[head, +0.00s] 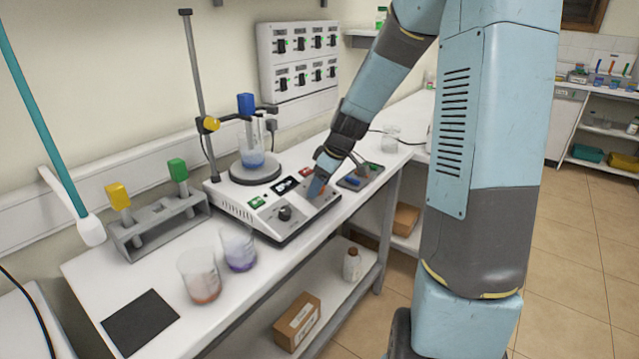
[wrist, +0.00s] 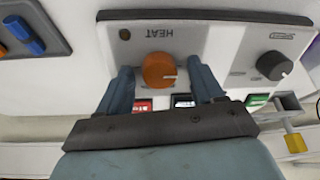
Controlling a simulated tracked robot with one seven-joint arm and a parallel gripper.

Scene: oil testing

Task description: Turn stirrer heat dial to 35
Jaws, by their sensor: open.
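The stirrer (head: 270,198) is a white unit on the bench with a round plate on top. In the wrist view its front panel (wrist: 215,50) appears upside down, with the word HEAT above an orange dial (wrist: 159,70). The dial has a pale pointer mark facing right; I cannot read any scale numbers. My gripper (wrist: 165,80) is open, with one blue finger on each side of the orange dial and a gap on both sides. In the head view my gripper (head: 318,186) is over the right part of the panel and mostly hides the dial.
A black stirrer dial (head: 285,213) sits left of my gripper. A beaker of blue liquid (head: 252,155) stands on the plate beside a clamp stand (head: 200,90). Two beakers (head: 200,278) and a tube rack (head: 155,225) stand left. A small tray (head: 360,178) lies right.

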